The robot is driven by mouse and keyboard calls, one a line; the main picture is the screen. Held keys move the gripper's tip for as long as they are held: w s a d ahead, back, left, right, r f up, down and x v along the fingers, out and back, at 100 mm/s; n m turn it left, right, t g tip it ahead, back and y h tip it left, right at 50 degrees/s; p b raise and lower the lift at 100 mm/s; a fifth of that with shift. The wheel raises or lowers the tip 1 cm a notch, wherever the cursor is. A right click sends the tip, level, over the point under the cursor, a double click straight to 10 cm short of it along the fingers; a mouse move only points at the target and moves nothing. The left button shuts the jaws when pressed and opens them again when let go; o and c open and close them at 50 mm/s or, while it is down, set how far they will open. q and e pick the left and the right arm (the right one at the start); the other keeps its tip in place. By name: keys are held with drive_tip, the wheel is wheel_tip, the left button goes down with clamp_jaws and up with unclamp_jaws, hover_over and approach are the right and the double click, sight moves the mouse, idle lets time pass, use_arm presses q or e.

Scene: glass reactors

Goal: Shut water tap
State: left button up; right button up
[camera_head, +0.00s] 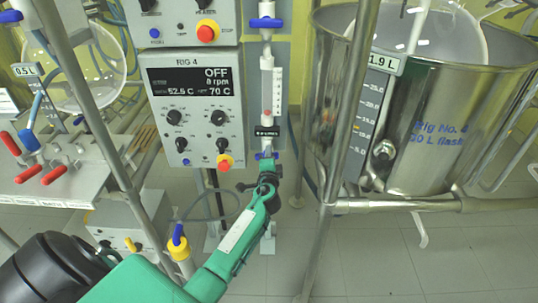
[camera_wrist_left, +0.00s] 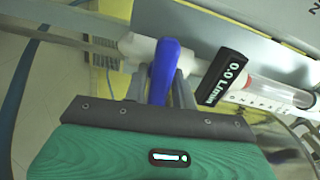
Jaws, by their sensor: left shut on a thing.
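The water tap's blue handle (camera_head: 264,155) is at the lower end of a clear vertical flowmeter tube (camera_head: 267,95). My left gripper (camera_head: 268,178) reaches up to it from below, and its fingers partly hide the handle in the head view. In the left wrist view the blue handle (camera_wrist_left: 163,68) stands between the two grey fingers (camera_wrist_left: 160,88), which are shut on it. A black label (camera_wrist_left: 222,77) beside it reads 0.0 L/min. The white valve body (camera_wrist_left: 138,46) is behind the handle. My right gripper is not in view.
A second blue tap handle (camera_head: 266,22) sits above the flowmeter. Left of it is the RIG 4 control box (camera_head: 195,105). A large steel vessel (camera_head: 415,110) stands on the right in a tubular frame. Red-handled valves (camera_head: 55,174) are at far left.

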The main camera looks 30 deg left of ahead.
use_arm(q)
drive_tip(key=shift+f+m, duration=0.1)
drive_tip(key=shift+m, duration=0.6)
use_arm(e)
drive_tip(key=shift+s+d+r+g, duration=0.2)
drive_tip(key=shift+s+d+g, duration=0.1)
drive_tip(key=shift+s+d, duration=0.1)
use_arm(q)
drive_tip(key=o, duration=0.8)
drive_tip(key=shift+o, duration=0.2)
drive_tip(key=v, duration=1.4)
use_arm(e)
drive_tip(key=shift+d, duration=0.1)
use_arm(q)
drive_tip(key=shift+a, duration=0.1)
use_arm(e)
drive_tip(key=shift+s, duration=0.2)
